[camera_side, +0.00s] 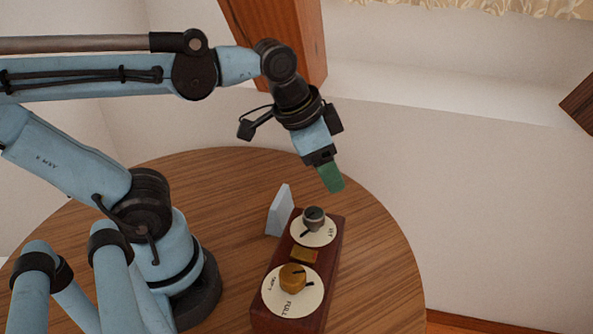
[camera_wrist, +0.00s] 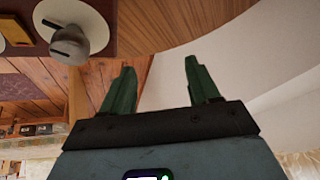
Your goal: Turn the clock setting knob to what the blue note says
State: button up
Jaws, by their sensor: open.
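A dark reddish wooden box (camera_side: 318,277) lies on the round table with two cream dials on top. The far dial carries a grey metal knob (camera_side: 313,217) with a dark pointer; the near dial, marked FULL, carries an ochre knob (camera_side: 293,276). I cannot tell which is the clock setting knob. A pale blue note (camera_side: 281,210) stands left of the box; its writing is not visible. My gripper (camera_side: 331,178) is open and empty, above and beyond the grey knob. In the wrist view the gripper (camera_wrist: 161,76) shows two spread green fingers, with the grey knob (camera_wrist: 72,42) at upper left.
A small ochre plate (camera_side: 304,256) sits between the dials. The round wooden table (camera_side: 385,262) is bare to the right of the box. A white wall (camera_side: 450,180) and a timber post (camera_side: 300,30) stand behind it.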

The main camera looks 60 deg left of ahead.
aim_at(314, 212)
jog(key=s+d+r+m+g, duration=0.5)
jog(key=s+d+r+m, duration=0.1)
jog(key=r+m, duration=0.45)
jog(key=shift+y, duration=0.3)
notch_tip(314, 212, down, 12)
jog(key=shift+a+f, duration=0.1)
jog(key=shift+f, duration=0.1)
jog(key=shift+c, duration=0.2)
jog(key=c, duration=1)
